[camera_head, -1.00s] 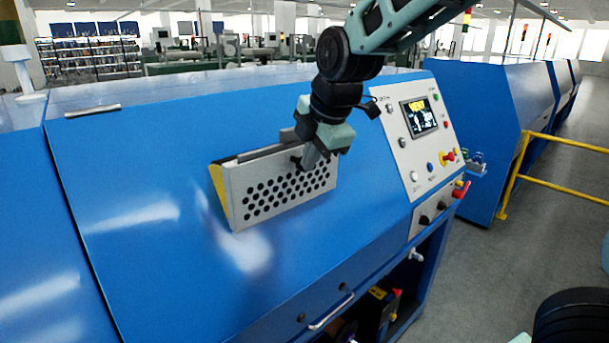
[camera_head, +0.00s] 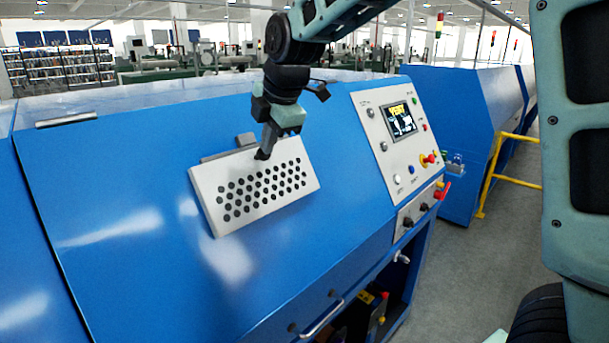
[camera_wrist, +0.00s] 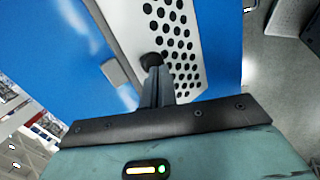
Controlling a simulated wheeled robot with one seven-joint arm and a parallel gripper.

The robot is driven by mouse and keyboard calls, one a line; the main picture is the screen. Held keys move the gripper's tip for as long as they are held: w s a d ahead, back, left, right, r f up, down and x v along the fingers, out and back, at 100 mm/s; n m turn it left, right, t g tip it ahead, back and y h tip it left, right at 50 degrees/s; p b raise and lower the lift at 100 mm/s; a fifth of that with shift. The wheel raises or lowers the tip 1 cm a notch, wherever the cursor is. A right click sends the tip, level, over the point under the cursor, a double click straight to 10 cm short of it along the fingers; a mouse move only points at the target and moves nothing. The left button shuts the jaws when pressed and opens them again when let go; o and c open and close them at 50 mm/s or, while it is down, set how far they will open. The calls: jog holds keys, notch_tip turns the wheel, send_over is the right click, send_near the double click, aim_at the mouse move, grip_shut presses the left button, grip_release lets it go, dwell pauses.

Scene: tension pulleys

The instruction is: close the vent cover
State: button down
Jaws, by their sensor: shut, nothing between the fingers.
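The vent cover (camera_head: 252,190) is a light grey plate with rows of round black holes on the sloped blue machine front. It now lies nearly flat against the blue panel, its left side edge showing a small thickness. A small grey latch-like piece (camera_head: 245,141) stands at its top edge. My gripper (camera_head: 262,155) is shut, with its fingertips at the upper part of the cover, seemingly touching it. In the wrist view, the shut fingers (camera_wrist: 153,62) reach the perforated cover (camera_wrist: 172,35) near its edge, with the grey piece (camera_wrist: 118,73) beside them. Any contact gap is hidden.
A control panel (camera_head: 402,135) with a screen, buttons and knobs is to the right of the cover. A handle (camera_head: 318,320) is low on the machine front. A yellow rail (camera_head: 490,175) stands on the right. The blue panel below the cover is clear.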

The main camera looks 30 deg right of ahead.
jog(key=shift+w+a+r, duration=0.1)
jog(key=shift+w+a, duration=0.15)
jog(key=shift+w, duration=0.45)
jog(key=shift+w+a+r, duration=0.1)
jog(key=shift+w+r, duration=0.05)
jog(key=shift+w, duration=0.05)
jog(key=shift+w+a+f, duration=0.1)
jog(key=shift+w+f, duration=0.1)
jog(key=shift+s, duration=0.1)
jog(key=shift+f, duration=0.1)
